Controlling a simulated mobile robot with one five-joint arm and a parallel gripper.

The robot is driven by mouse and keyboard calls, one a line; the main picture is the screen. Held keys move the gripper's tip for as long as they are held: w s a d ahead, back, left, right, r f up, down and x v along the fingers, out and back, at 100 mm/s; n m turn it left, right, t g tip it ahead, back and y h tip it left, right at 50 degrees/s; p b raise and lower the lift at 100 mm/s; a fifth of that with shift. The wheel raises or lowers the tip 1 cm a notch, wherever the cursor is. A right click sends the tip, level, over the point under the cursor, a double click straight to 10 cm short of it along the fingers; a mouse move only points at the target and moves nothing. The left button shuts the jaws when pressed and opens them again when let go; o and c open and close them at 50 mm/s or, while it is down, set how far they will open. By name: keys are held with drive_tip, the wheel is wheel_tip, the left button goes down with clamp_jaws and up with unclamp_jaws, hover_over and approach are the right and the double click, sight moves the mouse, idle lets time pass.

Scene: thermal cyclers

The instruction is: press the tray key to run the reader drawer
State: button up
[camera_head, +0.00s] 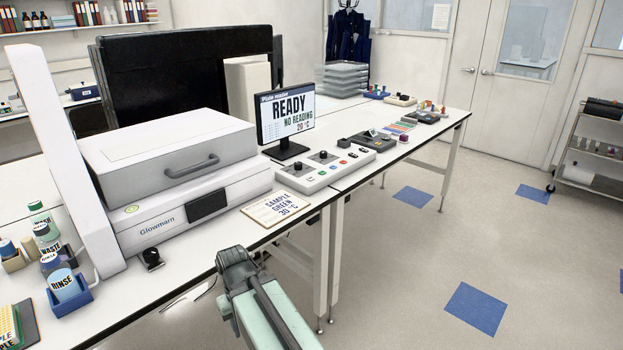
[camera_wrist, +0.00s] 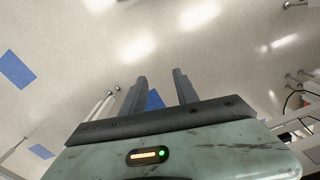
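The white reader (camera_head: 180,170), marked Glowmarn, stands on the bench with its grey-handled lid down. A dark panel (camera_head: 208,204) is on its front; no drawer stands out. A white control box (camera_head: 325,169) right of it has two black knobs and several small coloured keys. Their labels are too small to read, so I cannot tell which is the tray key. The screen (camera_head: 287,115) reads READY, NO READING, 20 °C. My gripper (camera_head: 238,262) is in front of the bench edge, apart from the box. In the wrist view its fingers (camera_wrist: 159,76) are apart with nothing between.
A card (camera_head: 275,208) reading SAMPLE GREEN 30 °C lies by the bench's front edge. A dark device (camera_head: 367,143) and other small items lie farther right. The floor (camera_head: 420,270) right of my arm is clear.

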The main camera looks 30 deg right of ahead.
clamp_jaws()
idle(1.7)
